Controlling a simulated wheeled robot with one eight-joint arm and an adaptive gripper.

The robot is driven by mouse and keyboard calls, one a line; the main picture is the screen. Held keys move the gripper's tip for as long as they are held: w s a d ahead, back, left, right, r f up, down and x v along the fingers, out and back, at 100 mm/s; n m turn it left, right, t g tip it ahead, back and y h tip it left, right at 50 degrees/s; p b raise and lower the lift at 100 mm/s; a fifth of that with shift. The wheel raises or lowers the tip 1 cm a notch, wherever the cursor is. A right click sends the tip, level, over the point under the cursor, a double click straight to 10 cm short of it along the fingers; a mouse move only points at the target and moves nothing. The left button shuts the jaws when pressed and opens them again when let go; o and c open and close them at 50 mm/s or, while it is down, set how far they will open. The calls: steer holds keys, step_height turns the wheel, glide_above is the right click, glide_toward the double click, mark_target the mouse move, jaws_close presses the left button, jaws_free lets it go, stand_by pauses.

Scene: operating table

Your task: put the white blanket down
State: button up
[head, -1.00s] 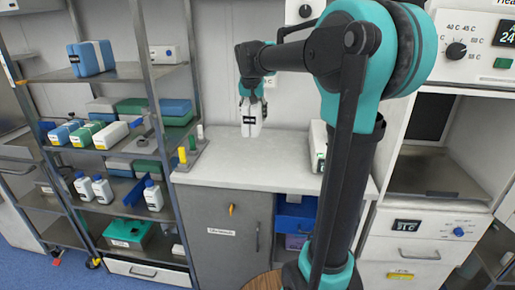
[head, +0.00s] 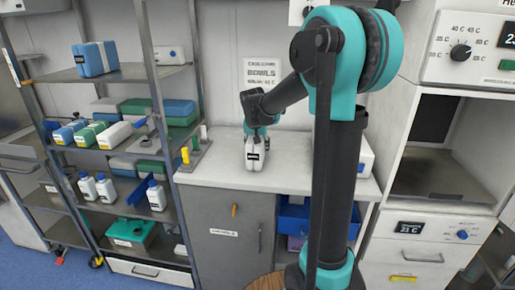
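The white blanket (head: 256,156) is a small white folded block with a dark label on its front. It is at the counter top (head: 215,170), over its middle, and appears to touch the surface. My gripper (head: 257,138) is directly above it, pointing down, with its fingers around the blanket's upper part. The gripper looks shut on the blanket. The fingertips are small and partly hidden in this view.
Yellow, green and white upright pieces (head: 195,146) stand left on the counter. A white box (head: 364,157) is at its right end, partly behind my arm. A shelf rack (head: 165,150) with folded packs and bottles stands left. Counter space is clear around the blanket.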

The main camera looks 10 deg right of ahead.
steer(key=o, duration=1.4)
steer(key=shift+o, duration=0.2)
steer(key=v, duration=1.2)
